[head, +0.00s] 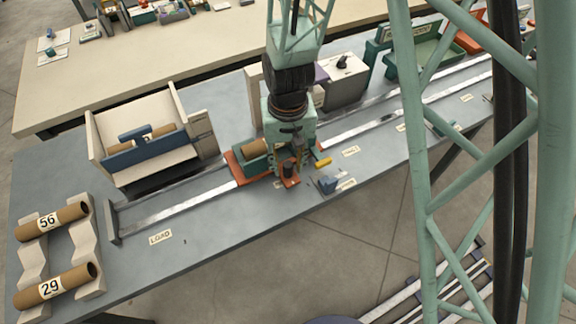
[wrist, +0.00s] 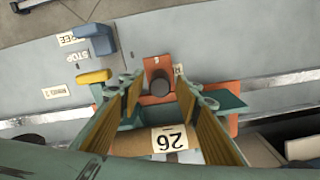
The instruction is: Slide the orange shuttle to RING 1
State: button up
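The orange shuttle (head: 238,172) sits on the metal rail between the LOAD label and the label strip at the middle of the bench. My gripper (head: 291,160) is low over the shuttle. In the wrist view its two fingers (wrist: 160,92) are apart, with the knob between their tips; I cannot tell whether they touch it. The RING 1 label is not clearly readable.
A blue lever (head: 328,184) with STOP and FREE labels and a yellow piece (head: 323,162) stand close right of my gripper. The rail (head: 185,198) is clear on the left towards LOAD (head: 160,237). Tubes 56 and 29 lie on the left rack (head: 88,245).

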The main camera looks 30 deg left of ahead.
jog(key=shift+f, duration=0.35)
jog(key=shift+c, duration=0.2)
